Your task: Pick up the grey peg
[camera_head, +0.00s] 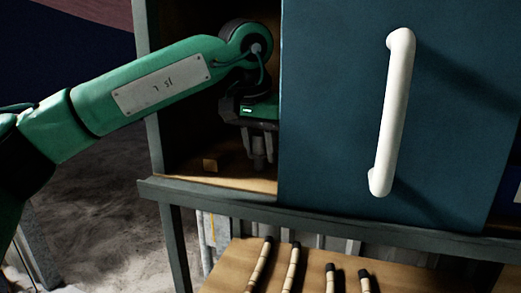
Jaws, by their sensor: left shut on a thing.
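My left gripper (259,150) reaches from the left into the open part of the cabinet, pointing down just above its wooden shelf. Its fingers are shut on a small grey peg (259,162), which is partly hidden between the fingers and in shadow. I cannot tell whether the peg touches the shelf. My right gripper is not in view.
A blue sliding door (330,120) with a white handle (393,112) covers the cabinet right of my left gripper. Several dark-tipped rattan sticks (292,265) lie on a lower wooden surface (225,270).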

